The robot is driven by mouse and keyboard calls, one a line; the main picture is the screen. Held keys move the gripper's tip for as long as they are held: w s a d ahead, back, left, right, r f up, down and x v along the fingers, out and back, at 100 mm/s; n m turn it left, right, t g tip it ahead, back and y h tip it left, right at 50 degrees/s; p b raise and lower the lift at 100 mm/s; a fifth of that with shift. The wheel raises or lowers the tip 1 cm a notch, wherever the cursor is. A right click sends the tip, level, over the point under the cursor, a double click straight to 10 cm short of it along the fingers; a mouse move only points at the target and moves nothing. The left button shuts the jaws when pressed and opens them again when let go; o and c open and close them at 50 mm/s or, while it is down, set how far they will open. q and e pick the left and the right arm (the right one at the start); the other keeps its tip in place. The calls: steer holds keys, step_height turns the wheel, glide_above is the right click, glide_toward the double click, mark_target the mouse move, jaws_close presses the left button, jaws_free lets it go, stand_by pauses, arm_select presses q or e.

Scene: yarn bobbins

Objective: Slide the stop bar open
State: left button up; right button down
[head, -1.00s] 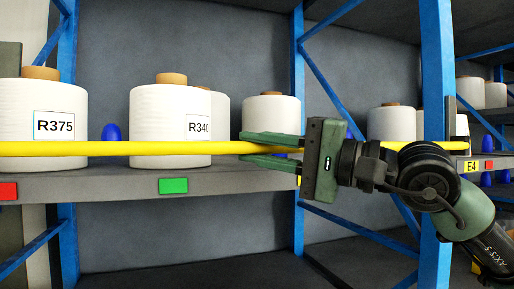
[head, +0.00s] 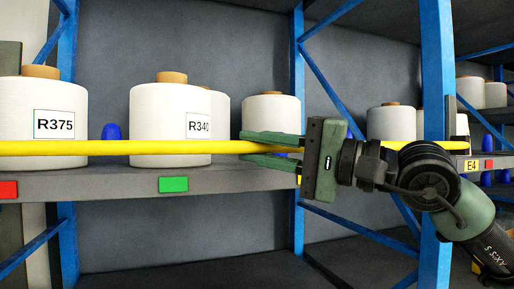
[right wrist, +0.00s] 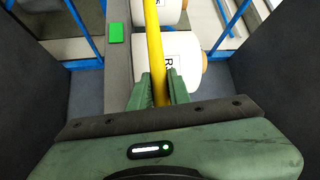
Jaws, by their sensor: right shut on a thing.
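The yellow stop bar (head: 120,148) runs level across the front of the shelf, in front of the white bobbins. My right gripper (head: 262,147) comes in from the right and is shut on the bar, one finger above it and one below. In the right wrist view the bar (right wrist: 155,50) passes between the two green fingers (right wrist: 160,92). My left gripper is not in view.
White bobbins labelled R375 (head: 30,105) and R340 (head: 165,125) stand close behind the bar. The grey shelf edge (head: 110,187) carries red and green tags. A blue rack upright (head: 436,90) stands beside my right arm.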

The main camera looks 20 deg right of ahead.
step_height(320, 180, down, 8)
steer(key=b, duration=0.8)
steer(key=shift+f, duration=0.25)
steer(key=shift+r, duration=0.1)
steer(key=c, duration=1.3)
jaws_free()
steer(key=b+v, duration=0.2)
steer(key=v, duration=0.5)
steer(key=shift+s+d+b, duration=0.25)
steer(key=shift+b, duration=0.1)
